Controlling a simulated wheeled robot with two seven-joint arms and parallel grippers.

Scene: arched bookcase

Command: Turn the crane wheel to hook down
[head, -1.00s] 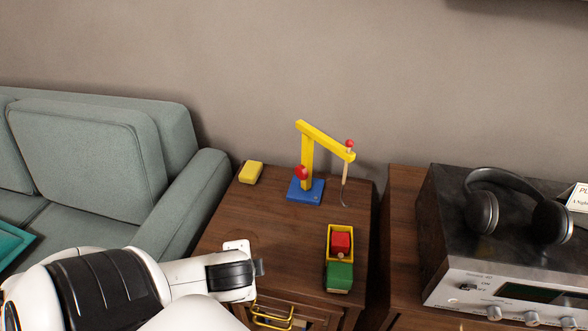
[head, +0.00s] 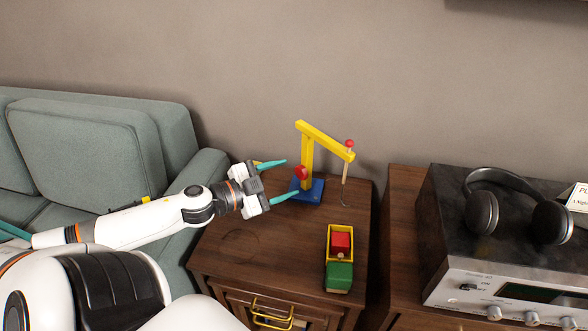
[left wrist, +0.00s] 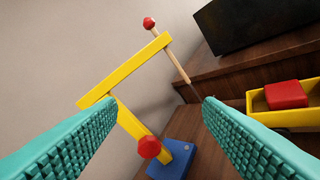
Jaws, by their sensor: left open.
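The toy crane has a yellow post and boom (head: 325,140) on a blue base (head: 313,190), on the wooden cabinet. Its red wheel (head: 301,173) is low on the post; it also shows in the left wrist view (left wrist: 149,147). A wooden rod topped by a red ball (head: 349,143) passes the boom's end, with a thin hook (head: 345,200) hanging near the cabinet top. My left gripper (head: 292,177) is open and empty, with teal fingers pointing at the wheel from the left. In the left wrist view the wheel lies between and beyond the fingers (left wrist: 161,102). My right gripper is out of view.
A toy truck, with a yellow bed (head: 329,247) holding a red block (head: 341,243) and a green cab (head: 338,277), stands at the cabinet's front right. A yellow block (head: 257,163) is partly hidden behind my gripper. The sofa (head: 95,135) is left; a stereo (head: 500,270) with headphones (head: 483,213) is right.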

